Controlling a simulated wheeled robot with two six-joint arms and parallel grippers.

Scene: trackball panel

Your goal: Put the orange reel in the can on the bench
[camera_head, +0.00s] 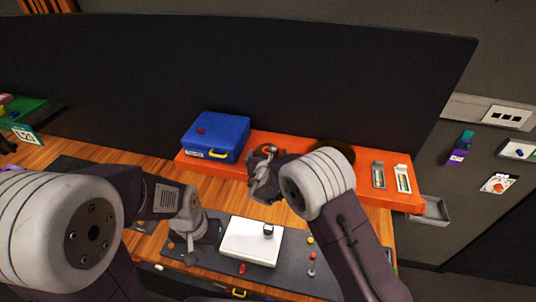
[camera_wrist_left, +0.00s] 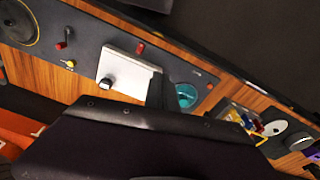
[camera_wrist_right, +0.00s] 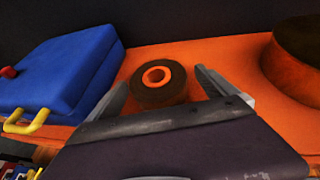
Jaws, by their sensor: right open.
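The orange reel (camera_wrist_right: 157,77) is a dark ring with an orange hub. It lies on the orange surface beside the blue case in the right wrist view. My right gripper (camera_wrist_right: 165,90) is open, its fingers on either side of the reel's near edge, holding nothing; in the head view it (camera_head: 265,175) partly hides the reel. A dark, round, brown-sided object (camera_wrist_right: 302,55) stands right of it; I cannot tell whether this is the can. My left gripper (camera_head: 190,247) is low over the dark panel, left of the white box; its jaws are unclear.
A blue case (camera_head: 214,136) with a yellow handle stands left of the reel. Two small trays (camera_head: 378,175) sit at the orange surface's right end. The panel holds a white box (camera_head: 251,241), knobs and a teal round part (camera_wrist_left: 186,95). A dark partition (camera_head: 300,80) rises behind.

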